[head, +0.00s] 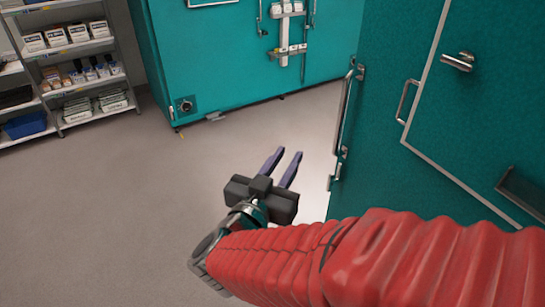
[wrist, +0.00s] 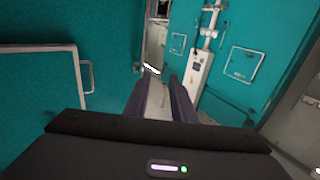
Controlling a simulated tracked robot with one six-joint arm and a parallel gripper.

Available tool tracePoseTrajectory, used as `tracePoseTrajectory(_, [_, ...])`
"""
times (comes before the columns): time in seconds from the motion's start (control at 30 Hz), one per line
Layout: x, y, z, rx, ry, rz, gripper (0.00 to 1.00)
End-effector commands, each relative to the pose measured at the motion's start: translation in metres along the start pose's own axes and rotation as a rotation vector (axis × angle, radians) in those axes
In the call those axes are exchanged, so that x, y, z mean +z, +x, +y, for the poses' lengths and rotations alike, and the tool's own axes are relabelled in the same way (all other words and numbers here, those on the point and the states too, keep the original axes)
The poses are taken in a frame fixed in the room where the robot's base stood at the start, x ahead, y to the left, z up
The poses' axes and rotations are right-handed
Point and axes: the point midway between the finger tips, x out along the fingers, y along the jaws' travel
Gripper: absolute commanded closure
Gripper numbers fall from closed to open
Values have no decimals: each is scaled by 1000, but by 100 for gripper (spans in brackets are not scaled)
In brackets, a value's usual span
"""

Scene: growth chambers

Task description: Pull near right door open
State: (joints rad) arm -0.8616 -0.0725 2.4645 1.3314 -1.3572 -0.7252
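A near teal chamber door (head: 410,175) fills the right of the head view. A long vertical metal handle bar (head: 346,110) runs along its left edge. My gripper (head: 287,158) is open and empty, to the left of that edge and apart from the handle. In the wrist view, the two purple fingers (wrist: 157,86) stand apart with nothing between them. A teal panel (wrist: 110,85) fills the left of that view, and a bright metal piece (wrist: 152,69) shows just beyond the fingertips. I cannot tell whether the near door is shut or ajar.
The near door carries a framed hatch with a lever (head: 458,62) and a pull handle (head: 407,102). Another teal chamber (head: 220,65) stands across the aisle. Shelves (head: 75,70) stand at back left. The grey floor (head: 110,200) is clear.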

Motion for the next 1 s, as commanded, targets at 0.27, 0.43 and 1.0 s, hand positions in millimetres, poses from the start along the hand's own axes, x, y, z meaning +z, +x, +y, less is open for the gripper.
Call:
tracePoseTrajectory(0.27, [0, -30, -1, -3, 0, 0, 77])
tracePoseTrajectory(0.43, [0, -47, -1, -3, 0, 0, 77])
tracePoseTrajectory(1.0, [1, -79, 0, 0, 0, -1, 77])
